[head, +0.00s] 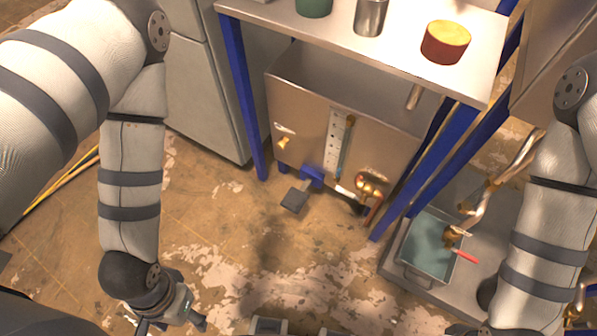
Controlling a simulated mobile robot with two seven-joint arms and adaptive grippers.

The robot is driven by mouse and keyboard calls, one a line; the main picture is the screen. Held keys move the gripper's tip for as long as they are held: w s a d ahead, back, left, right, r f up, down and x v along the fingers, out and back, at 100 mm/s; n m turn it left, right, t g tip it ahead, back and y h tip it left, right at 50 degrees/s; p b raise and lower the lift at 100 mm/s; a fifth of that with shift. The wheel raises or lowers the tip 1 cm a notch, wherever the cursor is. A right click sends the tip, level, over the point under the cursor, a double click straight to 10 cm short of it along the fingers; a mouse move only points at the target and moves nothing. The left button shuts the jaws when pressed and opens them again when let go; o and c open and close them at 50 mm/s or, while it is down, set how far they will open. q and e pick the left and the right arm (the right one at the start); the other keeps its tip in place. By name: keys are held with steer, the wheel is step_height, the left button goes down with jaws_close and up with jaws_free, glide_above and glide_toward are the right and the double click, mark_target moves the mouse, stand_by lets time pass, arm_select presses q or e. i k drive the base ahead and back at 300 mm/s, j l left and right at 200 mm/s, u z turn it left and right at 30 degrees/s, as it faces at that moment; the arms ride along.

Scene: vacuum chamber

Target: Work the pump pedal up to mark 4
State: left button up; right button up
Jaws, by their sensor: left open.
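The pump pedal (294,200) is a dark grey pad on a short arm from a blue block (312,176). It sits low at the front of a metal tank (295,115), just above the floor. A pale upright scale strip (338,145) with small marks is on the tank's front. Its marks are too small to read, and I cannot tell the level. My left gripper (170,324) is open at the bottom left, partly cut off by the picture edge. It is well apart from the pedal and holds nothing that I can see. My right gripper does not show; only its arm is at the right.
A steel table (400,62) on blue legs stands over the tank, with a red and yellow round tin (446,42) and a metal cup (370,16). A brass valve (369,186) is right of the pedal. A bluish basin (430,250) stands at right. The floor before the pedal is clear.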

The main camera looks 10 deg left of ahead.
mark_target(294, 200)
steer(key=k, duration=1.25)
